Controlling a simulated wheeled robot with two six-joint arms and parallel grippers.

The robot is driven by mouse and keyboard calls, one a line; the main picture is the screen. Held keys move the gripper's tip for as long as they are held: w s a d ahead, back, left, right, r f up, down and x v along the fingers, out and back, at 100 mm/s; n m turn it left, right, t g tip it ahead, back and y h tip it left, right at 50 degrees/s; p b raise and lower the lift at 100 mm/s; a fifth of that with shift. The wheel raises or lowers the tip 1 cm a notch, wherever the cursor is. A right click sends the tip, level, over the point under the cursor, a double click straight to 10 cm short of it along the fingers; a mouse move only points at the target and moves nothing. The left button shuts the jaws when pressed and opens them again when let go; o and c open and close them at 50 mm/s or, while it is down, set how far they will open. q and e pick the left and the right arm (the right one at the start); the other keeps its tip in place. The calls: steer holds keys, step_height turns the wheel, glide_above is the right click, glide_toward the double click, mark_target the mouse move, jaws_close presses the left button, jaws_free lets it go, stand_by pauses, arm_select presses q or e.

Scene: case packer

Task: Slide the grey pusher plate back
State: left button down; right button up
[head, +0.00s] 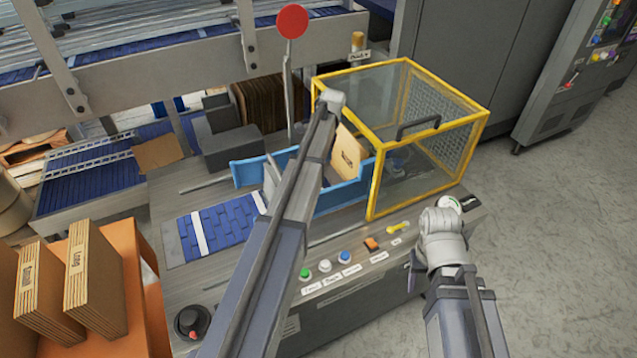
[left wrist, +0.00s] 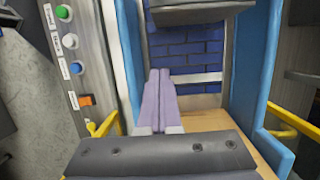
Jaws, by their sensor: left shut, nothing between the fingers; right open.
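The grey pusher plate (head: 271,180) stands across the left end of the blue-walled channel (head: 345,198), partly behind my left arm. In the left wrist view the plate (left wrist: 200,12) spans the channel at the top, above blue belt. My left gripper (left wrist: 160,72) is shut and empty inside the channel, its fingertips pointing towards the plate with a gap between. In the head view the left gripper is hidden behind its arm. My right gripper (head: 441,218) is at the machine's right front corner, away from the plate; it is open, its fingers hard to make out.
A yellow-framed guard (head: 470,118) with a black handle covers the channel's right end. A tan carton (head: 350,153) stands in the channel. Buttons (head: 325,265) line the front panel. A red round sign (head: 291,21) stands behind.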

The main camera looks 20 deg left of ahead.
arm_select(q)
steer(key=s+a+f+b, duration=0.4)
steer(key=s+f+b, duration=0.1)
steer(key=f+b, duration=0.4)
steer(key=shift+a+f+b, duration=0.15)
steer(key=shift+f+b, duration=0.15)
steer(key=shift+b, duration=0.05)
steer(key=shift+s, duration=0.1)
stand_by(0.4)
steer(key=s+a, duration=2.4)
steer(key=s, duration=0.4)
